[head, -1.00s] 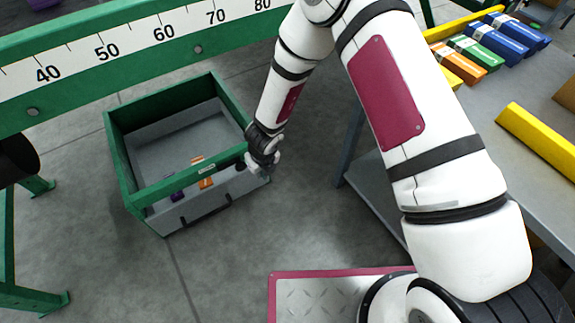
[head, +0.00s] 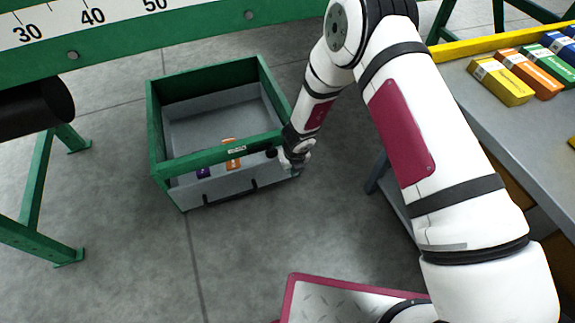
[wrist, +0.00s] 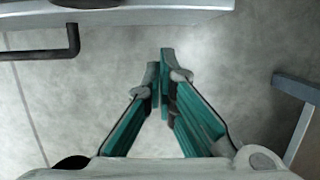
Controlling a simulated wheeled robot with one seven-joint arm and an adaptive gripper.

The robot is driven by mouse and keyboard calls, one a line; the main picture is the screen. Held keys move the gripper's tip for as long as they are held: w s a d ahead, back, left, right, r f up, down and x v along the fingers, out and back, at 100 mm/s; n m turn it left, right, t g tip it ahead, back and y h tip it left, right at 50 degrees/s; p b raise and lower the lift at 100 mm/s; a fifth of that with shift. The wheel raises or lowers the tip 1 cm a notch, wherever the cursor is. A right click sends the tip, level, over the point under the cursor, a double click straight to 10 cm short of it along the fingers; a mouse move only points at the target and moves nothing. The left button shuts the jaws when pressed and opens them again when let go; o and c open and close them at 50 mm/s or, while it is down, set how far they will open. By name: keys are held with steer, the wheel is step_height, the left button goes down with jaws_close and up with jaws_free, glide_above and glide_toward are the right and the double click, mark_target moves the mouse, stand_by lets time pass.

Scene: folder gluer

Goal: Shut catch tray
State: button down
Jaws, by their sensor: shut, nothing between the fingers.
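The catch tray (head: 262,183) is a grey drawer low in a green frame (head: 159,125). Its front part stands out past the frame's green front bar, and an orange carton (head: 233,163) and a purple carton (head: 203,171) show in it. A dark bar handle (head: 229,194) runs along its front face. My gripper (head: 297,170) is at the tray's front right corner; contact cannot be told. In the wrist view my gripper (wrist: 160,78) has its fingertips together and empty, below the tray's front edge (wrist: 130,17) and right of the handle (wrist: 72,42).
A green beam with a number scale (head: 130,22) crosses above and behind. A dark roller (head: 35,107) and green legs stand left. A grey table (head: 480,110) with coloured cartons (head: 500,82) is at right. The floor in front of the tray is clear.

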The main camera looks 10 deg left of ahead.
steer(key=shift+w+a+p, duration=0.65)
steer(key=shift+w+p, duration=0.35)
steer(key=shift+p, duration=0.35)
steer(key=shift+w+r, duration=0.1)
steer(key=w+a+p, duration=0.1)
steer(key=w+p, duration=0.1)
steer(key=p, duration=0.2)
steer(key=shift+w+a+p, duration=0.1)
steer(key=shift+a+p, duration=0.1)
steer(key=shift+p, duration=0.1)
